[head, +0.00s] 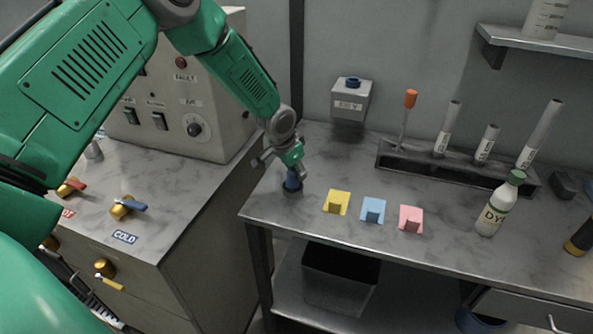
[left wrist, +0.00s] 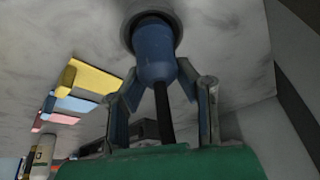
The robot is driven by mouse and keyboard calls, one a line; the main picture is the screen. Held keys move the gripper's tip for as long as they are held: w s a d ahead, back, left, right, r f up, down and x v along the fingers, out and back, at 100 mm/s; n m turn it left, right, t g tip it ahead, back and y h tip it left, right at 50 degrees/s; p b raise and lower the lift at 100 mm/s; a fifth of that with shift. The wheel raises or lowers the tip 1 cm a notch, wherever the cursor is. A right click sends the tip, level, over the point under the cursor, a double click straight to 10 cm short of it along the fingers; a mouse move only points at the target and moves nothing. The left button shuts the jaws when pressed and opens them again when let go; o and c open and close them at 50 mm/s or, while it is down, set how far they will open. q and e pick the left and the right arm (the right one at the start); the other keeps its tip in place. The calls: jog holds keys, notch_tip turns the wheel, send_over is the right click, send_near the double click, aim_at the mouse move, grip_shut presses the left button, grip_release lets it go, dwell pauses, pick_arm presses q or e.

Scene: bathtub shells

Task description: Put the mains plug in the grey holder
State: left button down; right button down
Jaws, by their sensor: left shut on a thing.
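The mains plug is a blue cylinder (head: 292,181) standing near the left end of the steel bench. My left gripper (head: 291,168) comes down on it from above and is shut on it. In the left wrist view the blue plug (left wrist: 154,52) sits between the fingers (left wrist: 160,92), with a dark cable running back toward the palm. Its far end meets a round dark grey holder (left wrist: 176,18) on the bench top; the holder also shows in the head view (head: 292,192). The plug's tip is hidden, so its depth in the holder cannot be told. My right gripper is out of view.
A grey wall box (head: 350,101) with a blue socket is behind. Yellow (head: 337,197), blue (head: 373,206) and pink (head: 411,215) pieces lie right of the holder. A dark rack (head: 400,160) with tubes and a white bottle (head: 495,211) stand farther right. A control cabinet (head: 165,130) is left.

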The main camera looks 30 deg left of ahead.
pick_arm(q)
jog(key=c, duration=1.2)
grip_release()
jog(key=d+v, duration=0.1)
jog(key=v, duration=1.1)
jog(key=s+d+f+n+g+h, duration=0.1)
jog(key=s+d+f, duration=0.3)
jog(key=s+f, duration=0.45)
jog(key=s+d+f+g, duration=0.1)
jog(key=s+d+f, duration=0.3)
jog(key=s+f, duration=0.45)
jog(key=shift+n+g+y, duration=0.7)
jog(key=shift+n+y, duration=0.1)
jog(key=shift+n, duration=0.1)
jog(key=s+f, duration=0.2)
jog(key=s, duration=0.4)
jog(key=s+f, duration=0.2)
jog(key=s, duration=0.5)
jog(key=s+f, duration=0.2)
jog(key=s, duration=0.4)
jog(key=shift+s+d+f, duration=0.15)
jog(key=shift+s+f, duration=0.1)
jog(key=shift+s, duration=0.05)
